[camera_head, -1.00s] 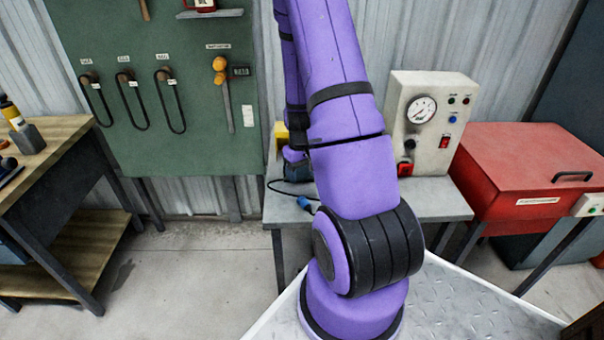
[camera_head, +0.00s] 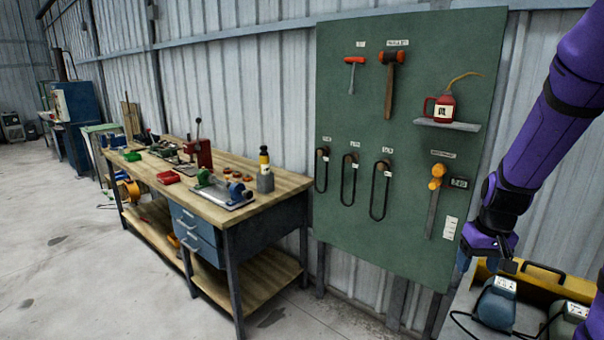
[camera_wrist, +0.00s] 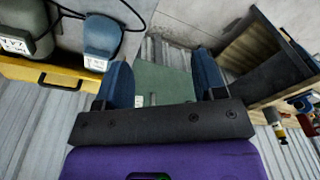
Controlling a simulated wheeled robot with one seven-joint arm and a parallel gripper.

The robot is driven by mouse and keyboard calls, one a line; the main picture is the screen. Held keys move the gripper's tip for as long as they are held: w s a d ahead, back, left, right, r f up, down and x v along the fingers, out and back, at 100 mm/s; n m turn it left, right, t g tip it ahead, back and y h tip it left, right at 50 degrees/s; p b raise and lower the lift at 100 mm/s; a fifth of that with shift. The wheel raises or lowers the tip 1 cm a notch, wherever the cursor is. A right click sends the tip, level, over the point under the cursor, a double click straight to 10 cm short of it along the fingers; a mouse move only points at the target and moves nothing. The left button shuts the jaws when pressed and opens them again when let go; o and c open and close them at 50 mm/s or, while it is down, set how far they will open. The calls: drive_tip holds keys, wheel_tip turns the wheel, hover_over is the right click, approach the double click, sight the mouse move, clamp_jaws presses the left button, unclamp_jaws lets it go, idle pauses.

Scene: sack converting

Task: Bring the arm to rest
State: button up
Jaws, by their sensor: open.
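My purple arm comes down the right edge of the head view. Its gripper (camera_head: 488,252) hangs in front of the lower right edge of the green tool board (camera_head: 345,238), above a yellow-edged case. In the wrist view my gripper (camera_wrist: 161,70) has its two blue fingers spread wide apart, with nothing held between them. The green board (camera_wrist: 163,84) shows through the gap.
A wooden workbench (camera_head: 285,181) with tools stands left of the board. An oil can (camera_head: 440,107) sits on the board's shelf. Open concrete floor (camera_head: 70,250) lies at left.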

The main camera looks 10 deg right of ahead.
drive_tip(key=s+a+r+n+t, duration=0.15)
drive_tip(key=s+a+r, duration=0.25)
drive_tip(key=a+r, duration=0.75)
drive_tip(key=s+a+r+t, duration=0.1)
drive_tip(key=s+a+r, duration=0.2)
drive_tip(key=s+r, duration=0.2)
drive_tip(key=s+a+r+n+t, duration=0.1)
drive_tip(key=s+a+r, duration=0.2)
drive_tip(key=s, duration=0.4)
drive_tip(key=shift+r, duration=0.9)
drive_tip(key=shift+t, duration=0.25)
